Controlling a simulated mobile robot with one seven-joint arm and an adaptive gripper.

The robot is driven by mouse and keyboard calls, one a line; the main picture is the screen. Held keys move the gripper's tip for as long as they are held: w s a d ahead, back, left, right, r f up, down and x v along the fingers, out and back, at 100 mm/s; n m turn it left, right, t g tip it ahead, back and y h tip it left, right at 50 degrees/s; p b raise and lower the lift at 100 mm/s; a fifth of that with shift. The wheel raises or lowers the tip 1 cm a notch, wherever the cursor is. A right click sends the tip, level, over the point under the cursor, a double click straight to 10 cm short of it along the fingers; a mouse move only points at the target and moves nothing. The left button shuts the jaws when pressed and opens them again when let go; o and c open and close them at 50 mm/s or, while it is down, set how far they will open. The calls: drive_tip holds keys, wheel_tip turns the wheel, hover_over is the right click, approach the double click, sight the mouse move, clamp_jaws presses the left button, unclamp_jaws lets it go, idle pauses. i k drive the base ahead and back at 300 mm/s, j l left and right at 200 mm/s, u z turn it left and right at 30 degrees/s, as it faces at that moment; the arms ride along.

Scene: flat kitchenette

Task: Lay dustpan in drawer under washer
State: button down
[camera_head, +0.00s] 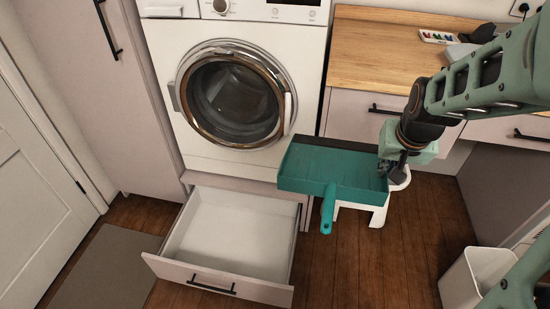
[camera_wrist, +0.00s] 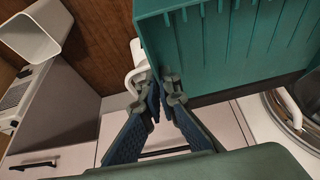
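The teal dustpan (camera_head: 330,172) is in the air to the right of the washer, its handle pointing toward the front of the picture. My gripper (camera_head: 392,165) is at its right edge. In the wrist view the fingers (camera_wrist: 162,92) are closed on the dustpan's side wall, and the ribbed pan (camera_wrist: 225,45) fills the upper right. The drawer (camera_head: 225,235) under the washer (camera_head: 235,85) is pulled out and empty. It lies to the left of the dustpan and lower.
A white stool (camera_head: 378,214) stands below and behind the dustpan; whether they touch is unclear. A white bin (camera_head: 474,278) is at the lower right. A grey mat (camera_head: 105,268) lies left of the drawer. A wooden counter (camera_head: 385,55) is behind my arm.

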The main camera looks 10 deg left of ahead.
sight(222, 246)
drive_tip(key=j+z, duration=0.15)
drive_tip(key=j, duration=0.75)
drive_tip(key=k+j+z, duration=0.15)
drive_tip(key=j, duration=0.7)
